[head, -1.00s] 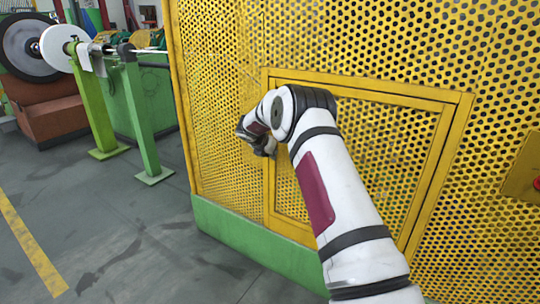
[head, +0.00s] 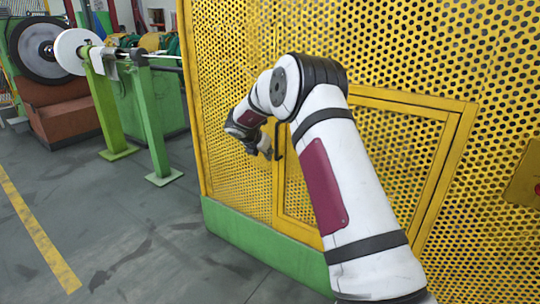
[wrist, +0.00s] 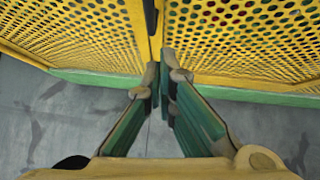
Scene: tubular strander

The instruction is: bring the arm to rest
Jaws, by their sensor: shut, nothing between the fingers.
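My white arm reaches in from the lower right of the head view and bends at a dark-capped elbow joint. Its forearm runs down and left to my gripper (head: 266,151), which is in front of the yellow perforated guard, small and partly lost against it. In the wrist view my gripper (wrist: 164,84) has its two green-sided fingers together, with nothing held between them. The framed guard door (head: 461,140) lies in line with the guard as far as I can see. Its dark handle (head: 278,142) is just right of my gripper; contact cannot be told.
The yellow guard (head: 232,60) stands on a green base (head: 262,250) close ahead. Green stands (head: 150,120) with a white disc (head: 77,52) are at the left. Grey floor with a yellow line (head: 38,235) is clear at lower left.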

